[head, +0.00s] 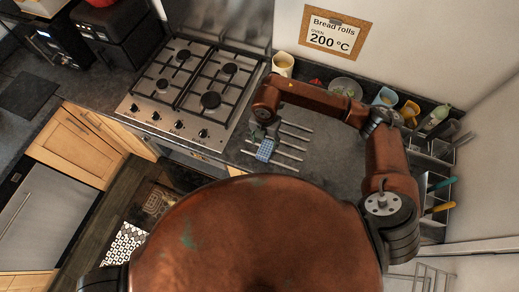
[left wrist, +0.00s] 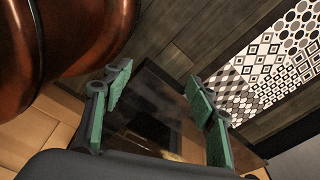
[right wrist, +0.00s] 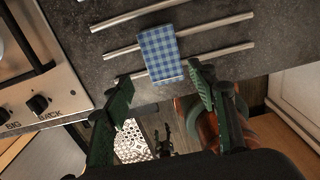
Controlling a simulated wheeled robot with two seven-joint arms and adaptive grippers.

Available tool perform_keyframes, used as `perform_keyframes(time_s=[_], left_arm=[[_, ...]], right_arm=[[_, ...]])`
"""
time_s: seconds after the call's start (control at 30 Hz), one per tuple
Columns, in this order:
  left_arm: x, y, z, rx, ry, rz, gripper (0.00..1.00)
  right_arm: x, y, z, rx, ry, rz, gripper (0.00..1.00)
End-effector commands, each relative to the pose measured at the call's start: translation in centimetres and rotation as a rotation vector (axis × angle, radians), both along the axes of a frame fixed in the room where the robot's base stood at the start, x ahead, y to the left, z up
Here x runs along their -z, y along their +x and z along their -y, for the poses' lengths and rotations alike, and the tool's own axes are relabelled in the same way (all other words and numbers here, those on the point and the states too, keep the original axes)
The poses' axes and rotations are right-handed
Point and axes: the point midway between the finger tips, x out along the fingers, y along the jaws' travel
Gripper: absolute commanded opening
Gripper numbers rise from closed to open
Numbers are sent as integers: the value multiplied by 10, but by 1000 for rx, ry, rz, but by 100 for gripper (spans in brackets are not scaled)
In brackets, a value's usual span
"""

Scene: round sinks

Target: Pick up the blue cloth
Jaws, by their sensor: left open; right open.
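The blue cloth (head: 265,149) is a small blue-and-white checked piece lying on metal bars set on the dark counter, right of the hob. In the right wrist view the cloth (right wrist: 160,53) lies across the bars just beyond my open right gripper (right wrist: 158,92), whose green fingers are apart and empty. In the head view my right gripper (head: 262,132) is small and close beside the cloth; whether it touches cannot be told. My left gripper (left wrist: 160,105) is open and empty over the floor area, and does not show clearly in the head view.
The gas hob (head: 190,90) is left of the cloth. A yellow mug (head: 283,64), a bowl (head: 345,87) and several cups stand along the back wall. Utensils with coloured handles (head: 440,208) are at the right. A patterned mat (left wrist: 270,65) lies on the floor.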

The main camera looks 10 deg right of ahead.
Motion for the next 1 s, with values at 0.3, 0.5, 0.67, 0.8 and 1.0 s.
perform_keyframes(time_s=[0.3, 0.5, 0.67, 0.8, 1.0], left_arm=[[-18, 5, -5, 1, 5, 6, 60], [-22, 3, -6, -1, 6, 4, 60], [-22, 0, -6, -2, 6, 0, 60], [-21, -1, -6, -2, 6, -1, 60], [-21, -2, -6, -2, 6, -3, 60]], right_arm=[[36, -3, 3, -1, -2, -5, 60], [60, -1, 3, -4, 1, -1, 60], [63, -1, 3, -5, -1, 1, 60], [63, -1, 3, -5, 0, 0, 57], [63, -1, 3, -5, 0, 0, 44]])
